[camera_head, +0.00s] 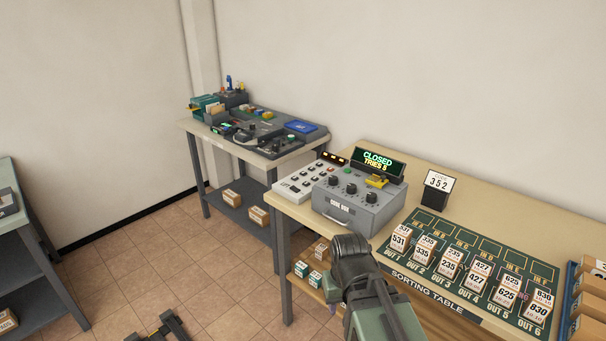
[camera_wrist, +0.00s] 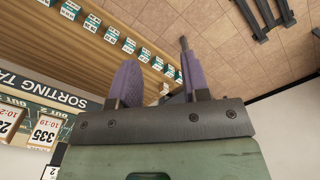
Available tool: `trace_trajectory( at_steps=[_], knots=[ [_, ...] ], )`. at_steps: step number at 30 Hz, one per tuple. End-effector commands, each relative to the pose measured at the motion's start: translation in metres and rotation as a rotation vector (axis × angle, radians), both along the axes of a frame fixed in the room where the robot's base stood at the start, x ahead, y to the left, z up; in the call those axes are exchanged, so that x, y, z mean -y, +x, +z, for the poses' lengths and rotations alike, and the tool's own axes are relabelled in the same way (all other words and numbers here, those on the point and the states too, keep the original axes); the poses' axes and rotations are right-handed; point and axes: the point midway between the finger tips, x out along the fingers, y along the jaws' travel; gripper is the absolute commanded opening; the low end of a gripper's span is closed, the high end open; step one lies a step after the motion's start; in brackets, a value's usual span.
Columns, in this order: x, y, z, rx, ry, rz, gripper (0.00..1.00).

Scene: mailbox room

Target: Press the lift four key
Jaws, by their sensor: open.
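The key labels are too small to read, so I cannot tell which is lift four. A green-lit display (camera_head: 377,162) above the box reads "CLOSED TRIES 3". My gripper (camera_wrist: 157,75) is open and empty in the wrist view, its purple-padded fingers apart, with the table's lower shelf and floor beyond. In the head view my arm's dark end is in front of the table, below and right of the keypad, apart from it.
The sorting table (camera_head: 465,174) holds several numbered parcels on a green mat (camera_head: 405,243) and a "352" sign (camera_head: 437,190). A second table (camera_head: 190,124) with devices stands behind left, and another grey table (camera_head: 15,235) at far left. Tiled floor (camera_head: 190,260) between them is mostly open.

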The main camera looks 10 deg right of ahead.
Motion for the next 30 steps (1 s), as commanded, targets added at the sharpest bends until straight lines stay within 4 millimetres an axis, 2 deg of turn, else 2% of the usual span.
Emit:
trace_trajectory(
  at_steps=[2,9,11,30],
  knots=[
    [0.0000,0.0001,0.0000,0.000,0.000,0.000,0.43],
    [0.0000,0.0001,-0.0001,0.000,0.000,0.000,0.07],
    [0.0000,0.0001,-0.0001,0.000,0.000,0.000,0.00],
    [0.0000,0.0001,-0.0001,0.000,0.000,0.000,0.00]
  ],
)
